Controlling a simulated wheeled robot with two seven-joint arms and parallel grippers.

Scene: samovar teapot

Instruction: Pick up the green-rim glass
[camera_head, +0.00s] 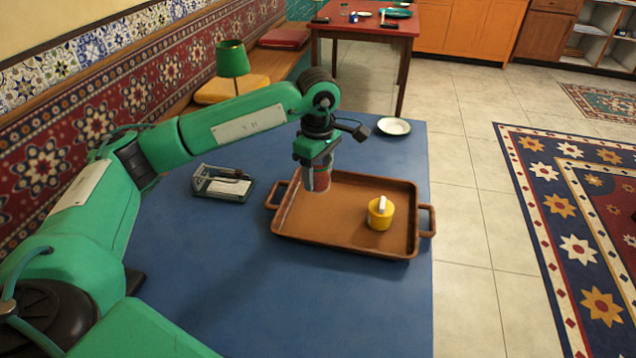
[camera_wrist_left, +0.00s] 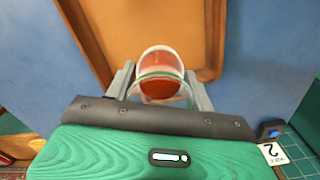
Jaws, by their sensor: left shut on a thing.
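The green-rim glass (camera_head: 317,181) holds a reddish drink and is partly hidden by my gripper in the head view. In the left wrist view the glass (camera_wrist_left: 161,88) sits between the two grey fingers, its green rim toward my palm. My left gripper (camera_head: 316,165) points down and is shut on the glass. The glass appears over the far left part of the brown tray (camera_head: 340,230). I cannot tell how high its base is above the surface. My right gripper is not in view.
A yellow pot (camera_head: 379,218) with a white handle stands on the tray's right part. A small holder (camera_head: 222,184) sits on the blue table (camera_head: 210,280) left of the tray. A white saucer (camera_head: 393,127) lies at the table's far right corner. The table's front is clear.

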